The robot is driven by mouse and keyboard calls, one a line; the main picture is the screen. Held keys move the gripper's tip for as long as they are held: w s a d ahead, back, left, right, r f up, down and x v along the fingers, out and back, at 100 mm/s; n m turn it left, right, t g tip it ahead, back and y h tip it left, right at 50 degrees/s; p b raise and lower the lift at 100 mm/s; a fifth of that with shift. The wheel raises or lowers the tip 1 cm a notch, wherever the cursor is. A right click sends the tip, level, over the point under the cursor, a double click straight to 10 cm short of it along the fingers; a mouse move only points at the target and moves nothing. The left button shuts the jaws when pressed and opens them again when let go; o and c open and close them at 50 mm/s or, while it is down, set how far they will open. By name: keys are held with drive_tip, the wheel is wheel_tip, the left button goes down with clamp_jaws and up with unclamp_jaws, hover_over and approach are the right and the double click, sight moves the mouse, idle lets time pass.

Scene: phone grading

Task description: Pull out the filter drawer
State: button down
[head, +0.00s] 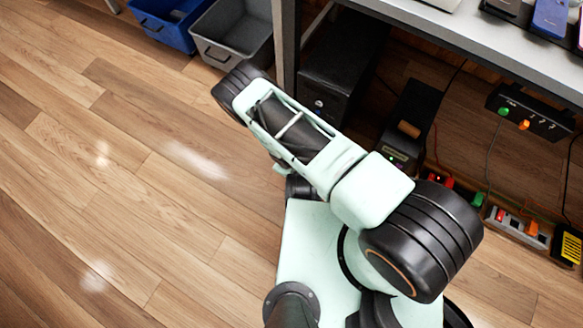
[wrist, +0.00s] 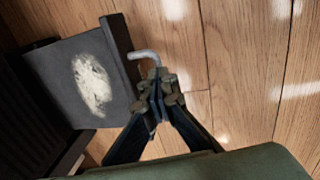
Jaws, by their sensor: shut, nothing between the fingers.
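In the wrist view, a dark drawer (wrist: 60,92) with a pale dusty patch on its top surface stands out from a black ribbed housing (wrist: 30,140) on the left. Its raised front panel (wrist: 122,60) carries a bent light-grey handle (wrist: 140,54). My gripper (wrist: 157,82) is shut, with its fingertips right at the handle's near end. They hold nothing; whether they touch the handle I cannot tell. In the head view, my arm hides the gripper and the drawer.
In the head view, a black cabinet (head: 340,62) stands under the grey table (head: 470,45). A blue bin (head: 165,22) and a grey bin (head: 236,45) are at the upper left. A dark device (head: 412,112) and power strips (head: 515,228) lie right. The wooden floor at left is clear.

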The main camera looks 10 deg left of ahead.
drive_tip(key=c, duration=2.7)
unclamp_jaws()
drive_tip(key=shift+s+d+f, duration=0.2)
drive_tip(key=shift+s+d, duration=0.05)
drive_tip(key=shift+d, duration=0.05)
drive_tip(key=o, duration=0.6)
drive_tip(key=shift+w, duration=0.1)
drive_tip(key=shift+w+a+r, duration=0.1)
drive_tip(key=shift+a+r, duration=0.1)
wheel_tip(320, 180, up, 10)
drive_tip(key=shift+d+f, duration=0.1)
drive_tip(key=shift+f, duration=0.05)
